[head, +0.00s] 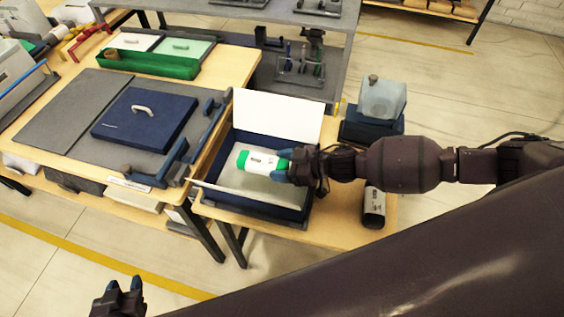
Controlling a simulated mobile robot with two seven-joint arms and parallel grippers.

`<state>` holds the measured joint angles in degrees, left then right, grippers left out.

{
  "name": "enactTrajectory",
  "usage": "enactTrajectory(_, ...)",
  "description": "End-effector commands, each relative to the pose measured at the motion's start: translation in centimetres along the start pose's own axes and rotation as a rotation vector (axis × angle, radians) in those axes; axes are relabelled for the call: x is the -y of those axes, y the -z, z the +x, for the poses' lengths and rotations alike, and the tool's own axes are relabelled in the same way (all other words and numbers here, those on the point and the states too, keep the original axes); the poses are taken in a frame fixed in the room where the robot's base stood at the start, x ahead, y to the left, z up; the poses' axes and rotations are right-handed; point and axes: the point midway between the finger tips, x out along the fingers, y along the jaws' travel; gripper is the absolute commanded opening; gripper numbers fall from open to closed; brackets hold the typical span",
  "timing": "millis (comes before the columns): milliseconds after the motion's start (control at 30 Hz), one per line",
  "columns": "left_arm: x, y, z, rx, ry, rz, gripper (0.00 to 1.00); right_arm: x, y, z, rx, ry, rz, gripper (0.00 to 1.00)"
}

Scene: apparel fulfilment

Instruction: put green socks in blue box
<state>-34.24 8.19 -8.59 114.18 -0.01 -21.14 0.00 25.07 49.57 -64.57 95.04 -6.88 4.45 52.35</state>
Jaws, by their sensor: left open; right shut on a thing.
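The blue box (260,209) stands open on a wooden table, its white lid flap (277,115) raised at the back. A rolled white item with green ends, which looks like the green socks (262,162), is in my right gripper (291,166). The gripper is shut on its right end and holds it over the box's opening; I cannot tell whether it touches the pale inside. My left gripper (120,290) is open and empty at the bottom left, away from the box.
A dark blue panel with a handle (145,125) lies on a grey mat on the left table. A green tray (150,66) is behind it. A translucent container (382,99) on a blue base and a dark cylinder (374,208) stand right of the box, near my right arm.

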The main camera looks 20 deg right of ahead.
Motion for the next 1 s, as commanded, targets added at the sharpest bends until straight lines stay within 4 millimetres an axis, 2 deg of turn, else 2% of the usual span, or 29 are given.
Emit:
enactTrajectory(467, 0.04, -0.45, -0.22, 0.01, 0.001, -0.001, 0.43, -0.03, 0.07, -0.04, 0.0, -0.001, 0.0, 0.36)
enactTrajectory(1000, 0.09, 0.13, -0.42, 0.006, 0.001, -0.001, 0.43, -0.04, -0.04, -0.18, 0.0, -0.001, 0.0, 0.36)
